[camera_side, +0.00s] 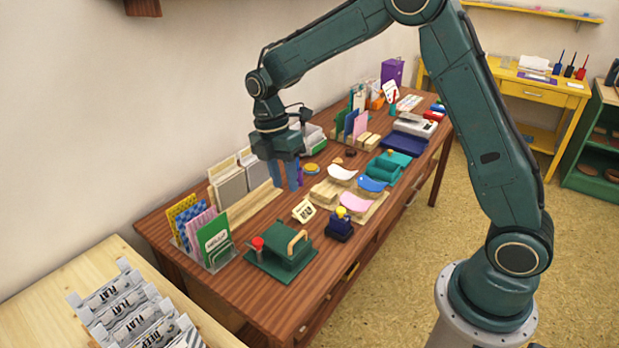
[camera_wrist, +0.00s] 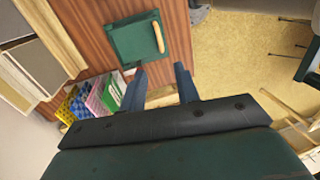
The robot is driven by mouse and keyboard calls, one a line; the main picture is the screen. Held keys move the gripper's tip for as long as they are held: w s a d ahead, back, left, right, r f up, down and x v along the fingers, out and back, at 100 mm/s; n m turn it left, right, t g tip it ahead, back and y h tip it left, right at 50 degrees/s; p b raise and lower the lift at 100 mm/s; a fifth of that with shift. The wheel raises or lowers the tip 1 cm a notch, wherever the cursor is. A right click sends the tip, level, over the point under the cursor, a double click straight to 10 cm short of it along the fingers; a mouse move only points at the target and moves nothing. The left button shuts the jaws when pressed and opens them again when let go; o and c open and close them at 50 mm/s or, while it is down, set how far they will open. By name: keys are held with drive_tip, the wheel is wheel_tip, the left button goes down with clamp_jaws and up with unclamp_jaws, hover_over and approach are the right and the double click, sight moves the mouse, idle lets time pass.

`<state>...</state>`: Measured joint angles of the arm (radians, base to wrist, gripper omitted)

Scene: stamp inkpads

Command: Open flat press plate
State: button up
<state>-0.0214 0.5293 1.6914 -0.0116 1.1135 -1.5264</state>
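The flat press (camera_side: 282,262) is dark green and stands at the near end of the wooden table. A pale wooden handle (camera_side: 297,242) is on the right side of its plate, and a red knob stands at its left. The plate looks lowered onto the base. In the wrist view the green plate (camera_wrist: 130,42) shows near the top, with its handle (camera_wrist: 158,37) along the right edge. My gripper (camera_side: 288,180) is behind the press, above the table, with its fingers pointing down. In the wrist view its fingers (camera_wrist: 160,84) are apart with nothing between them.
A rack of coloured cards (camera_side: 203,235) stands left of the press. Labelled holders (camera_side: 135,310) fill the near left corner.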

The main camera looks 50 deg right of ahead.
sight(297, 237)
drive_tip(key=shift+f, duration=0.25)
drive_tip(key=s+f, duration=0.1)
drive_tip(key=f, duration=0.8)
drive_tip(key=s+f, duration=0.1)
drive_tip(key=f, duration=0.3)
drive_tip(key=shift+s+f, duration=0.15)
drive_tip(key=shift+s, duration=0.2)
clamp_jaws()
